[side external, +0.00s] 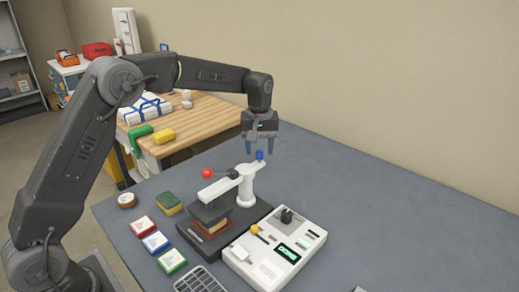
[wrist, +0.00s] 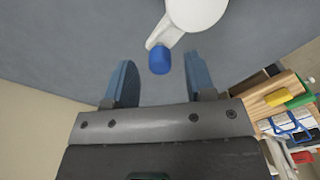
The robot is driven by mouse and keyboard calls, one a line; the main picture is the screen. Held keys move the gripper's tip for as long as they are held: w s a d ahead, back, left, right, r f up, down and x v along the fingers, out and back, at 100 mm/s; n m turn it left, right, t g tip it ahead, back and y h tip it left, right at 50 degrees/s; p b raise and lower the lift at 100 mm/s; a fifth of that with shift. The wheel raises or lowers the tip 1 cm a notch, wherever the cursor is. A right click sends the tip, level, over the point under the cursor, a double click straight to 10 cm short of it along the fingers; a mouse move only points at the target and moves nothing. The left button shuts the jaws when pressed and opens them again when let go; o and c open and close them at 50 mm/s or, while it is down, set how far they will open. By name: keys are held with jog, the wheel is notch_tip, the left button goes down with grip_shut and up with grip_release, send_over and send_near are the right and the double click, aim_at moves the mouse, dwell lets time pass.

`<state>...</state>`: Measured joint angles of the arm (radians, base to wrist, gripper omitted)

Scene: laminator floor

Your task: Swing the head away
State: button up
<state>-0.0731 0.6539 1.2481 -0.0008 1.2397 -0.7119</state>
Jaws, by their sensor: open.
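The press has a white post (side external: 247,187) and a white arm (side external: 219,189). Its dark head (side external: 209,211) sits over a brown block (side external: 212,229) on the dark base (side external: 188,241). A red ball handle (side external: 207,173) stands out to the left. A blue knob (side external: 260,155) is on a short white lever behind the post. My gripper (side external: 260,149) is open and points down at the knob. In the wrist view the blue knob (wrist: 160,60) shows between the two spread fingers, with space on both sides. I cannot tell how far the fingertips reach down beside it.
A white control box (side external: 275,250) with a green display stands right of the press. Red, blue and green pads (side external: 155,242), a sponge (side external: 169,204) and a small round pot (side external: 127,200) lie at left. A grey keypad (side external: 200,281) is in front. The blue-grey table (side external: 380,215) is clear at right.

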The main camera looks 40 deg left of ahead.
jog(key=shift+f, duration=0.45)
grip_shut()
dwell(0.3)
